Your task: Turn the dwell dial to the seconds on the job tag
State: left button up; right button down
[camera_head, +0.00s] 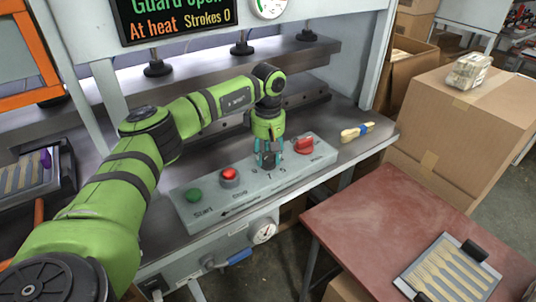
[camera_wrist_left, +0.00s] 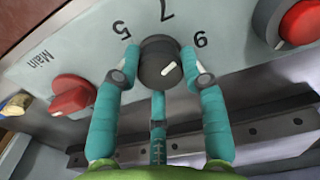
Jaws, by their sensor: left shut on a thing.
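The dark round dwell dial (camera_wrist_left: 156,61) shows in the left wrist view, with the numbers 5, 7 and 9 printed around it on the grey panel. A short white mark on its cap slants up to the right, roughly on the 9 side. I cannot make out a job tag. My right gripper is not in view.
The control panel (camera_head: 240,200) also carries a green Start button (camera_head: 194,195), a red Stop button (camera_head: 229,175) and a red Main knob (camera_head: 304,145). A brush (camera_head: 356,132) lies right of it. A display (camera_head: 178,18) reads "At heat", "Strokes 0". A red table (camera_head: 385,215) stands at right.

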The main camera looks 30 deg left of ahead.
aim_at(268, 155)
pick_arm(q)
jog(key=m, duration=0.5)
dwell(0.8)
jog(key=o, duration=1.2)
jog(key=shift+c, duration=0.2)
notch_tip(268, 155, up, 12)
